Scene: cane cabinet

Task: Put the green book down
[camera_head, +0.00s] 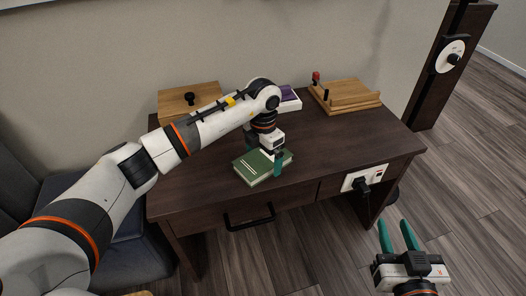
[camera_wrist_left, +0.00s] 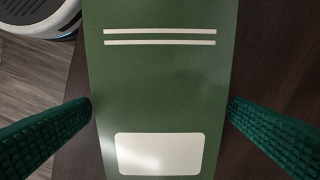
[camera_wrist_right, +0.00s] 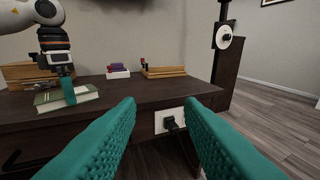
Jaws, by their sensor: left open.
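The green book (camera_head: 258,169) lies flat on the dark wooden desk, near its front edge. It has white stripes and a white label on its cover, and it fills the middle of the left wrist view (camera_wrist_left: 160,85). My left gripper (camera_head: 272,166) is above the book and open, with one green finger to each side of the cover in the left wrist view. The book also shows at the left of the right wrist view (camera_wrist_right: 62,98). My right gripper (camera_head: 398,236) is open and empty, off the desk's front right corner.
The desk (camera_head: 330,150) has a front drawer handle (camera_head: 248,218) and an outlet plate with a black plug (camera_head: 362,184). Wooden boxes (camera_head: 190,100) and (camera_head: 346,95) stand at the back, with a purple item in a white tray (camera_head: 290,102) between them. The desk's right middle is clear.

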